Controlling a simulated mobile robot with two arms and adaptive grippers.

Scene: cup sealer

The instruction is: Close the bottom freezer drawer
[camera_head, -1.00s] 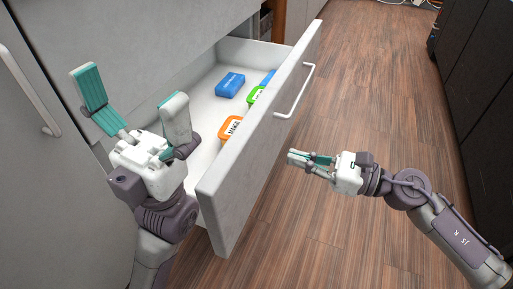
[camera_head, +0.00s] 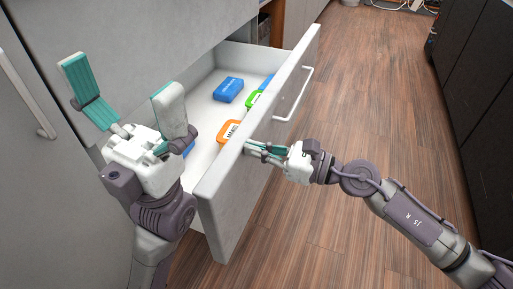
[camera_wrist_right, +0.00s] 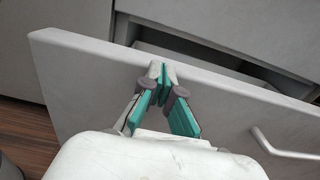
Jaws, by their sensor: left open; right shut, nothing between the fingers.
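The bottom freezer drawer (camera_head: 215,193) is pulled out, with its white front panel facing right and a bar handle (camera_head: 294,95) on that face. My right gripper (camera_head: 250,148) is shut and empty, its fingertips at the outer face of the front panel, nearer me than the handle. In the right wrist view the fingertips (camera_wrist_right: 161,68) are at the panel (camera_wrist_right: 225,105) near its upper edge; whether they touch cannot be told. My left gripper (camera_head: 122,97) is open and empty, raised beside the near left side of the drawer.
Inside the drawer lie a blue box (camera_head: 228,90), an orange-rimmed container (camera_head: 230,131), a green one (camera_head: 252,99) and other blue items. A grey door (camera_head: 35,180) is at the left. Dark cabinets (camera_head: 483,75) stand at the right. Open wood floor (camera_head: 370,100) lies between.

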